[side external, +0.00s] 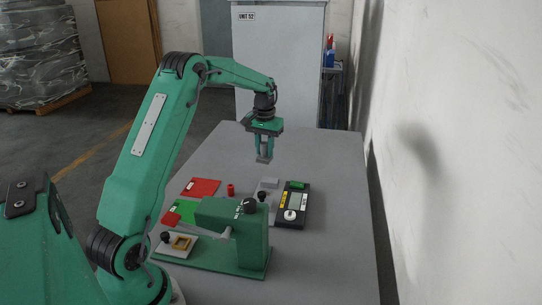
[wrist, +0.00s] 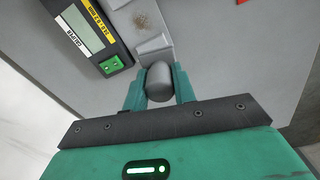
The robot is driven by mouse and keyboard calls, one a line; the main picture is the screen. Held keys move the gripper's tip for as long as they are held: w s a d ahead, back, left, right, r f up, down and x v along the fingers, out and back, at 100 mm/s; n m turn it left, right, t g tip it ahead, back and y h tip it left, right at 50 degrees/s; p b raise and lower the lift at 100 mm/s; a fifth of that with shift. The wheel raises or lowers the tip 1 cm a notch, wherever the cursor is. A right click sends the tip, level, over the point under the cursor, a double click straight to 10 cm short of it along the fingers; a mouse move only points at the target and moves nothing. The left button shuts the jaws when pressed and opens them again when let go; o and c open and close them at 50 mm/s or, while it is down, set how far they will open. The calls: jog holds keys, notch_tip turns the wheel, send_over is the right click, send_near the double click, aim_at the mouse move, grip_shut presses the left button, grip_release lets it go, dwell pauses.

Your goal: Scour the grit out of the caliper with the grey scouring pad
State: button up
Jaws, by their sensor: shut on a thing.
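The caliper is a black unit (side external: 287,219) on the table, with a display, labels, a white knob and a green button (wrist: 111,65). Its black body also shows at the upper left of the wrist view (wrist: 117,46). A pale grey stepped part (wrist: 154,46) lies beside it, with brown grit (wrist: 142,21) speckled on the pale surface near it. My gripper (side external: 263,155) is above the table, behind the caliper and apart from it. In the wrist view its green fingers (wrist: 160,88) are shut on a grey rounded piece, seemingly the scouring pad (wrist: 160,76).
A green press-like fixture (side external: 238,235) stands at the front. The far table is clear; a white wall runs along the right.

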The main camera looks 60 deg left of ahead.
aim_at(260, 160)
jog(key=shift+s+d+f, duration=0.3)
jog(key=shift+s+d, duration=0.25)
jog(key=shift+s, duration=0.1)
jog(key=shift+s+d+f, duration=0.3)
jog(key=shift+s+d, duration=0.25)
jog(key=shift+s, duration=0.1)
jog(key=shift+s+d+f, duration=0.3)
jog(key=shift+s+d, duration=0.25)
jog(key=shift+s, duration=0.1)
jog(key=shift+f, duration=0.15)
jog(key=shift+f, duration=3.2)
jog(key=shift+w+d+f, duration=0.55)
jog(key=shift+f, duration=0.2)
jog(key=shift+c, duration=0.3)
jog(key=shift+w+d, duration=0.8)
jog(key=shift+s+a, duration=1.4)
jog(key=shift+s, duration=0.05)
jog(key=shift+w+r, duration=0.1)
jog(key=shift+r, duration=4)
